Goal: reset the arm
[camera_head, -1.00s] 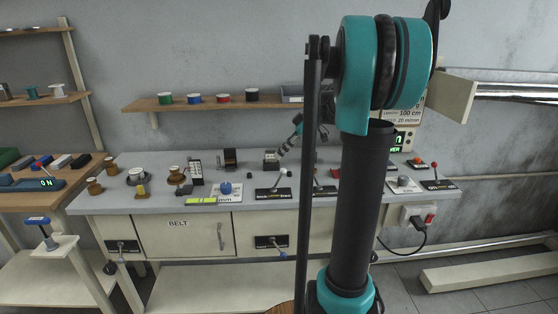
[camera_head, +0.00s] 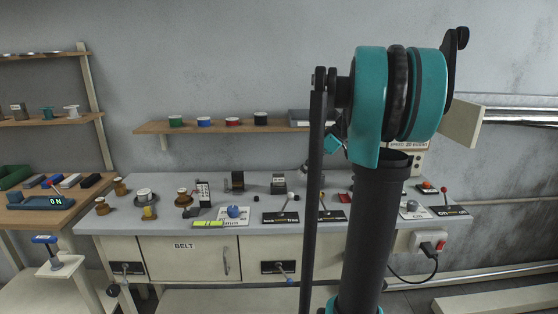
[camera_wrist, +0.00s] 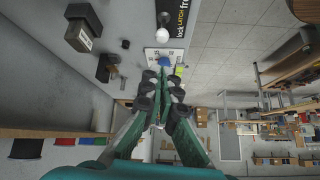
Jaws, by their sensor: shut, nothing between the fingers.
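My arm (camera_head: 380,220) stands upright in front of the bench in the head view, with its thick teal joint at the top. My gripper is mostly hidden behind the arm there; only a bit of teal shows at its left. In the wrist view my gripper (camera_wrist: 163,78) has its fingertips together with nothing between them. Past the tips, a blue knob (camera_wrist: 165,61) on a white plate shows on the bench below. I cannot tell the exact gap, but no contact shows. The same blue knob (camera_head: 234,211) shows in the head view.
The grey bench (camera_head: 130,218) carries spools, levers and labelled plates. A wall shelf (camera_head: 152,128) with coloured spools runs behind my arm. A side table (camera_head: 30,217) with a lit ON box stands at left. A beige block with metal rails (camera_head: 464,120) is at right.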

